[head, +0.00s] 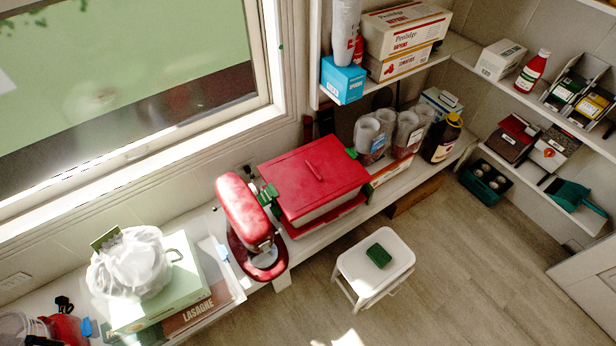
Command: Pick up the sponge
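A dark green sponge (378,256) lies flat on the white top of a small step stool (352,268). The stool stands on the wooden floor in the lower middle of the head view. Nothing covers the sponge, and there is bare stool top around it. My gripper is not in view.
A low shelf behind the stool holds a red stand mixer (243,215), a red box (313,180), and a dark bottle (442,138). A lasagne box (196,309) sits at lower left. A dark green crate (486,181) stands at right. The floor (460,270) right of the stool is clear.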

